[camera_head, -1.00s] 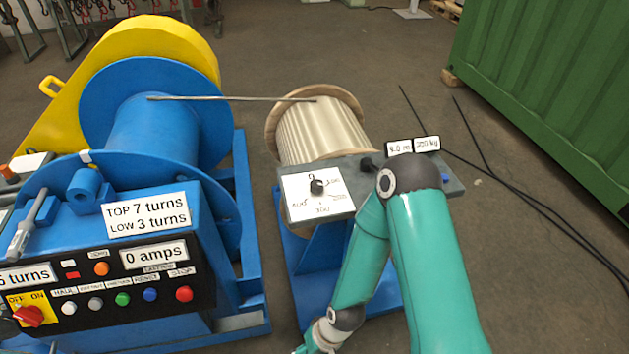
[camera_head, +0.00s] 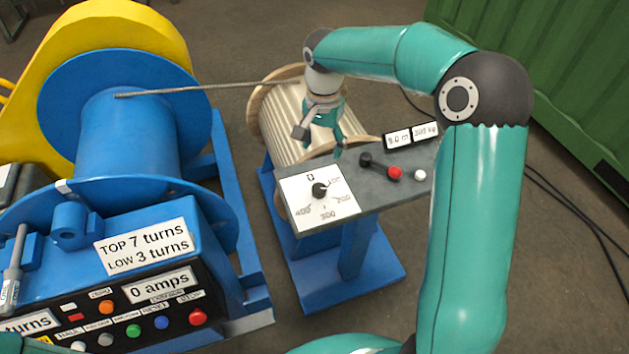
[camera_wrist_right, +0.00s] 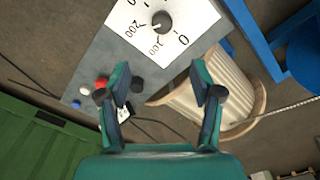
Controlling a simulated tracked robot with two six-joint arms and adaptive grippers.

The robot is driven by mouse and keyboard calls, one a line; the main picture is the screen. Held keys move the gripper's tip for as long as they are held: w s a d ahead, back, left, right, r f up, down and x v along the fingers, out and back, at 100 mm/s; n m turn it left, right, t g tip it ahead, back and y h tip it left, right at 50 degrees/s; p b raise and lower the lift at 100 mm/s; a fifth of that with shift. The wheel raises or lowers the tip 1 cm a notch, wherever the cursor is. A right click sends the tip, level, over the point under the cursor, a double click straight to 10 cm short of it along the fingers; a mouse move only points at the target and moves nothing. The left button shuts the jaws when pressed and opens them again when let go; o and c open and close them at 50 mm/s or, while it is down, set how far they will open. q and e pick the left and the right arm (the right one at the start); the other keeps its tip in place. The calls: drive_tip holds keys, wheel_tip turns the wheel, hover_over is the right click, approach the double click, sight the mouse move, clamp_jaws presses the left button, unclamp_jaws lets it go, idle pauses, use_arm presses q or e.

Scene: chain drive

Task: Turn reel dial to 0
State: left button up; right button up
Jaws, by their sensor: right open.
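The reel dial (camera_head: 319,190) is a small black knob on a white scale plate (camera_head: 330,208) marked from 0 to 400, on the grey panel of the reel stand. I cannot clearly tell which mark the knob points at. My right gripper (camera_head: 320,140) is open and empty, above and behind the dial, near the reel's front edge, and apart from the knob. In the right wrist view the dial (camera_wrist_right: 162,22) lies beyond the two spread fingertips (camera_wrist_right: 164,82), near the top edge. My left gripper is not in view.
The wooden reel (camera_head: 290,120) of pale rope stands behind the panel. A black lever with a red knob (camera_head: 394,172), a white knob (camera_head: 420,175) and two readouts (camera_head: 410,136) sit to the dial's right. A blue winch (camera_head: 130,150) stands at left, with a rope (camera_head: 200,88) running to the reel.

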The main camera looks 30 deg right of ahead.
sight(319, 187)
drive_tip(key=f+p, duration=0.1)
drive_tip(key=f, duration=0.7)
drive_tip(key=f+p, duration=0.1)
drive_tip(key=f, duration=0.7)
drive_tip(key=shift+w+a+f, duration=0.1)
drive_tip(key=shift+a, duration=0.1)
drive_tip(key=c, duration=1.1)
drive_tip(key=shift+c, duration=0.2)
drive_tip(key=shift+n, duration=0.3)
